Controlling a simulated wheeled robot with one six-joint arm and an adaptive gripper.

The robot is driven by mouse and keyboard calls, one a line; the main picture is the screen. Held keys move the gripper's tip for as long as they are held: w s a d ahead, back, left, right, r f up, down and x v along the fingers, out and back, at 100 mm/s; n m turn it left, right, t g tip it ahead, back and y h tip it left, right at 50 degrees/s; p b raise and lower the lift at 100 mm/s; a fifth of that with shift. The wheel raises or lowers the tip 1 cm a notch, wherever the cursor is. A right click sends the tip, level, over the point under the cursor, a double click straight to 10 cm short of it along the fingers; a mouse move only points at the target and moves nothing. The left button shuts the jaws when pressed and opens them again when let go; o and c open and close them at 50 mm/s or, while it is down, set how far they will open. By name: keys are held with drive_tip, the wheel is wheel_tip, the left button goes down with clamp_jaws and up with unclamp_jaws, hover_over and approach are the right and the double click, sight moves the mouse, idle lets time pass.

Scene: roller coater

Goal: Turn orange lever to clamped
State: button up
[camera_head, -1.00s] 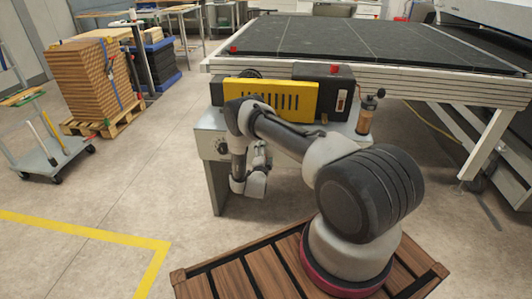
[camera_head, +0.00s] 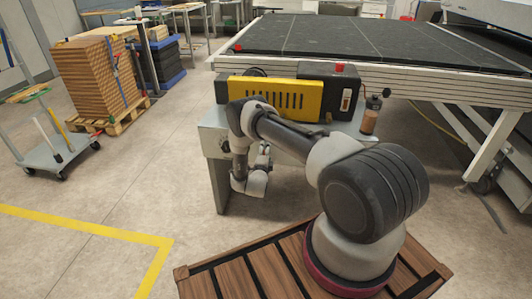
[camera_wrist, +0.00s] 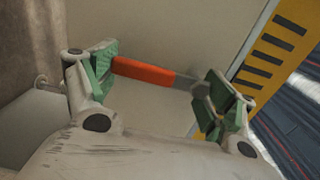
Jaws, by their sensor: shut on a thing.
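The orange lever (camera_wrist: 143,72) shows in the wrist view, with an orange grip and a grey end at its right. It lies lengthwise between the two green-padded fingers of my gripper (camera_wrist: 160,82). The left finger is at its orange end and the right finger is at its grey end. My gripper is shut on the lever. In the head view my arm hides the lever, and my wrist hangs at the front left of the coater (camera_head: 213,128).
A yellow slotted panel (camera_head: 240,90) stands on the coater and shows at the right in the wrist view. A dark-topped table (camera_head: 350,38) is behind. A trolley (camera_head: 55,155) and stacked boards (camera_head: 90,80) stand at left. The floor between is clear.

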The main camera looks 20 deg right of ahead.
drive_tip(key=o, duration=1.3)
drive_tip(key=v, duration=1.2)
